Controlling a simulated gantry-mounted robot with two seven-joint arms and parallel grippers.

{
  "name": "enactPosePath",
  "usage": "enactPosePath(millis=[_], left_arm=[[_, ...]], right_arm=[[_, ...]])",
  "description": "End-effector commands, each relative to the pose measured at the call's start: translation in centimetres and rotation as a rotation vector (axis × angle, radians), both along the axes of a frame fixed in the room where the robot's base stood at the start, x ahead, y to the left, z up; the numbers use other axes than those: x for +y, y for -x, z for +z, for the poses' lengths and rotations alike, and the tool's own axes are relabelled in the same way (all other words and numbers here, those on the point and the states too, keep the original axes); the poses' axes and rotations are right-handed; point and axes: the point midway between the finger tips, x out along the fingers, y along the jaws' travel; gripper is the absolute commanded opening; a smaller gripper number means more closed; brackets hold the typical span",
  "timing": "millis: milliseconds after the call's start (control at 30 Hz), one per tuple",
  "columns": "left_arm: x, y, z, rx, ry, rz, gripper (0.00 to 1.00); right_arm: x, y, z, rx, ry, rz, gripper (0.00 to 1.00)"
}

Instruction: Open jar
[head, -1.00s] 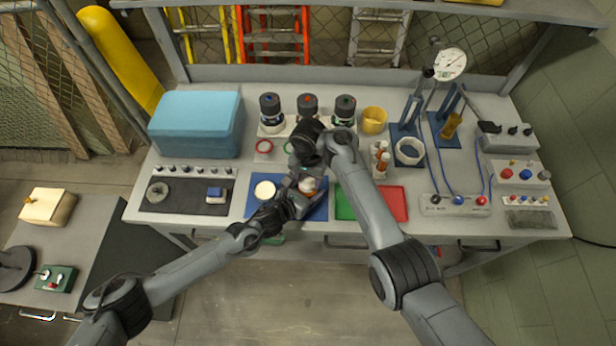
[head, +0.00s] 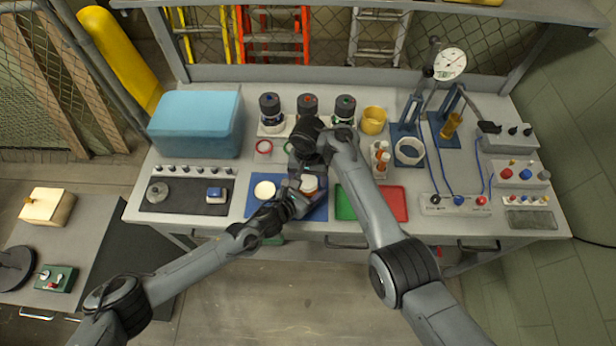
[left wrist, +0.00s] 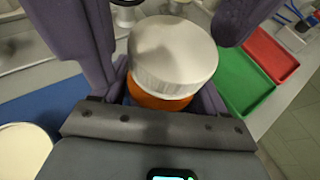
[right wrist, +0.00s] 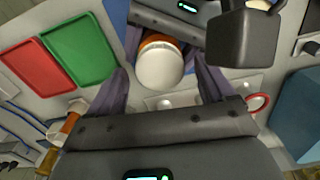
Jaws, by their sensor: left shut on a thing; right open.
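The jar has an orange body and a pale, ribbed lid (left wrist: 173,55). It is upright over the blue mat (head: 317,212), and the lid is on it. In the head view the lid (head: 309,183) shows between the grippers. My left gripper (head: 298,198) is shut on the jar's body from the side, below the lid. My right gripper (right wrist: 160,78) reaches down from above, open, with its fingers on either side of the lid. Whether they touch the lid I cannot tell. The jar's lower part is hidden in the wrist views.
A cream round thing (head: 264,190) lies on the mat left of the jar. Green (head: 345,204) and red (head: 393,204) trays lie to the right. Several dark-capped bottles stand behind, near a yellow cup (head: 373,120). A blue box (head: 196,123) stands back left.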

Motion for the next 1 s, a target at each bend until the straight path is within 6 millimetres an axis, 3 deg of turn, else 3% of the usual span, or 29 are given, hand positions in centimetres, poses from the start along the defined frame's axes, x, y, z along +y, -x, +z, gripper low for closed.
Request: enactPosePath(millis=[233,467,767,1000], left_arm=[[0.0,0.0,-0.1,0.002,-0.001,0.000,0.00],[0.0,0.0,-0.1,0.002,-0.001,0.000,0.00],[0.0,0.0,-0.1,0.002,-0.001,0.000,0.00],[0.0,0.0,-0.1,0.002,-0.001,0.000,0.00]], right_arm=[[0.1,0.0,2.8,-0.001,-0.003,0.001,0.83],[0.0,0.0,4.2,0.000,-0.002,-0.014,0.82],[0.1,0.0,6.8,0.000,-0.002,-0.227,0.82],[-0.1,0.0,6.3,0.000,0.003,-0.299,0.82]])
